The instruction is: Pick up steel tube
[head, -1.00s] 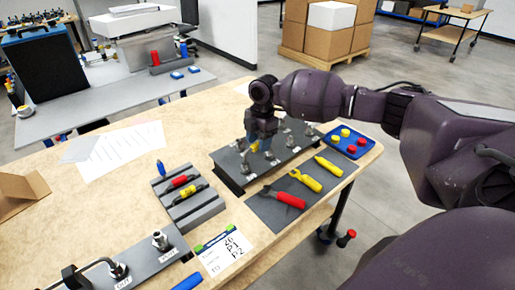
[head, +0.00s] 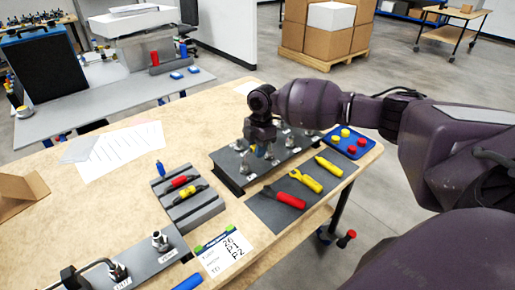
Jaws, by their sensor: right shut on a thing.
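My right gripper (head: 262,148) points down over the dark rack (head: 226,172) on the wooden table. It is shut on a slim piece among the metal fittings, which I take to be the steel tube; the fingers and the small size hide most of it. Another bent tube (head: 97,264) is at the lower left, at a port block (head: 143,262).
A dark mat (head: 266,212) holds red pliers (head: 284,200) and yellow tools. A blue tray (head: 362,152) with red and yellow caps sits at the right edge. A grey holder (head: 195,205), a label card (head: 226,250) and paper (head: 122,150) lie to the left.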

